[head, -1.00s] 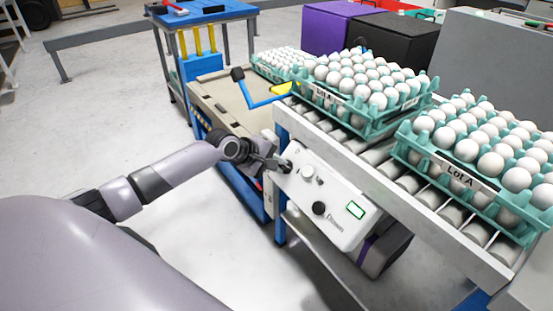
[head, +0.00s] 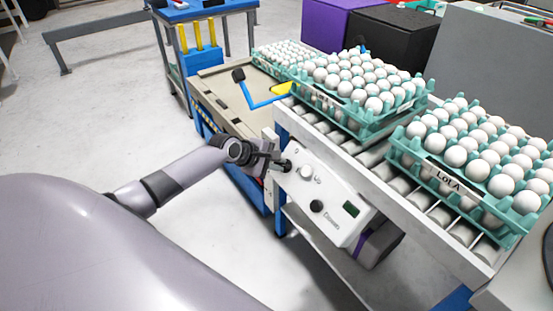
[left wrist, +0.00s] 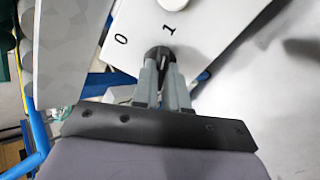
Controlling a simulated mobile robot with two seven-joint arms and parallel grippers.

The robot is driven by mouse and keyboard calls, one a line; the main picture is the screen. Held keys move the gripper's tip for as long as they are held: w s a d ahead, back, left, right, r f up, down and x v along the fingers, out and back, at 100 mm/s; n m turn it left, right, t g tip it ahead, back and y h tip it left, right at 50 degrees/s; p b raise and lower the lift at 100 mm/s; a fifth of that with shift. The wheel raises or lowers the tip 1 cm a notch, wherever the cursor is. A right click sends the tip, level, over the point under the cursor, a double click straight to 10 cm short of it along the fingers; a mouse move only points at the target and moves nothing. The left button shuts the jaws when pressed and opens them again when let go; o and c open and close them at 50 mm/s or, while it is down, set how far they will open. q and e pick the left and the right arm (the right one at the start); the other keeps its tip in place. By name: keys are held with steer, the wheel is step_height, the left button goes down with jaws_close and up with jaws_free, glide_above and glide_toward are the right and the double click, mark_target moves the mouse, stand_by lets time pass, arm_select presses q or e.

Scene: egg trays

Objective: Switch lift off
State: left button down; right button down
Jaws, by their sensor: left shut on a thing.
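The white control box (head: 336,219) is fixed to the side of the roller conveyor. My left gripper (head: 277,161) reaches its upper left end and is shut on a small black switch knob (head: 287,165). The left wrist view shows my left gripper (left wrist: 161,70) with both fingers around the black knob (left wrist: 160,53), beside the printed marks "0" and "1". The fingers hide part of the knob, so I cannot tell where it points. The small display (head: 351,209) on the box is dark. My right gripper is not in view.
A white knob (head: 306,172) and another black knob (head: 317,206) sit on the box. Teal egg trays (head: 521,203) rest on the conveyor rollers (head: 437,215). A beige-topped blue cart (head: 217,86) stands behind my left gripper.

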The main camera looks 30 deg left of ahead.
arm_select(q)
steer(key=shift+r+n+p, duration=0.2)
steer(key=shift+n+p, duration=1)
steer(key=shift+p, duration=0.25)
steer(key=n+p, duration=0.3)
steer(key=shift+n+p, duration=0.6)
steer(key=shift+p, duration=0.1)
steer(key=shift+n+p, duration=0.4)
steer(key=shift+n, duration=0.2)
steer(key=n+p, duration=0.3)
steer(key=n, duration=0.2)
steer(key=c, duration=1.6)
jaws_free()
steer(key=shift+f+n+p, duration=0.15)
steer(key=shift+n+p, duration=0.15)
steer(key=o, duration=0.5)
steer(key=shift+f, duration=0.1)
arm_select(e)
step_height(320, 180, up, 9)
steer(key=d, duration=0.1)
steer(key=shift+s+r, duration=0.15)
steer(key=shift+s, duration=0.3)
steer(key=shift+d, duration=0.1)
